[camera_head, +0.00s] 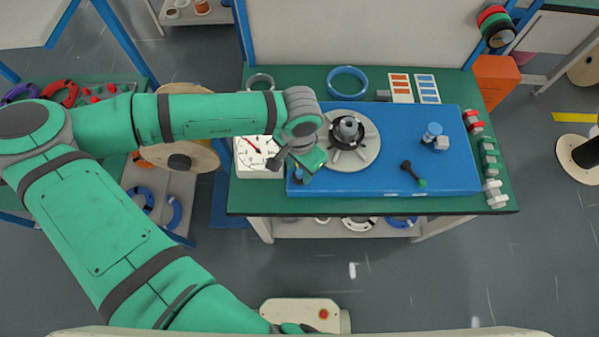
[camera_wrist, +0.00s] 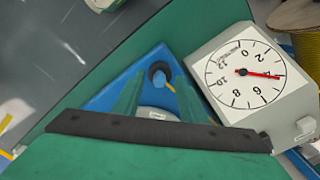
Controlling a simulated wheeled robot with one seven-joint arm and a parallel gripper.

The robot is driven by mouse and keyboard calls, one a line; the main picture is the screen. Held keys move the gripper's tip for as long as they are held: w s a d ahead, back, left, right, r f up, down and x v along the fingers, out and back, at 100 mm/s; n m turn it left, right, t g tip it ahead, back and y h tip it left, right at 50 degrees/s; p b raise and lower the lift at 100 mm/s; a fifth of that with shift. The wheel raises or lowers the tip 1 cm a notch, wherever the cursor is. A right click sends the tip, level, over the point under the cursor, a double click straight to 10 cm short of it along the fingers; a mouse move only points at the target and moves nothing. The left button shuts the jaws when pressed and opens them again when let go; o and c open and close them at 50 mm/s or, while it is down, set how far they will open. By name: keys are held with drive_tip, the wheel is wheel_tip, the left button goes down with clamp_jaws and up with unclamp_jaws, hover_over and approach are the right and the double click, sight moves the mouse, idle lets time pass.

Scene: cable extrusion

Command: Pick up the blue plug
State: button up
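In the head view the plug (camera_head: 298,178) is at the board's front left corner, partly covered by my gripper (camera_head: 302,168). In the wrist view my gripper (camera_wrist: 157,84) has its two green fingers apart, one on each side of the plug. I cannot tell whether they touch it. Part of a pale round piece shows between the fingers, nearer the palm.
A white dial gauge (camera_head: 258,156) stands just left of the board. A grey round disc with a dark hub (camera_head: 349,140) is close right of my gripper. A blue-topped fitting (camera_head: 432,132) and a black-and-green piece (camera_head: 413,173) lie farther right. The board's front middle is clear.

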drive_tip(key=shift+c, duration=0.5)
clamp_jaws()
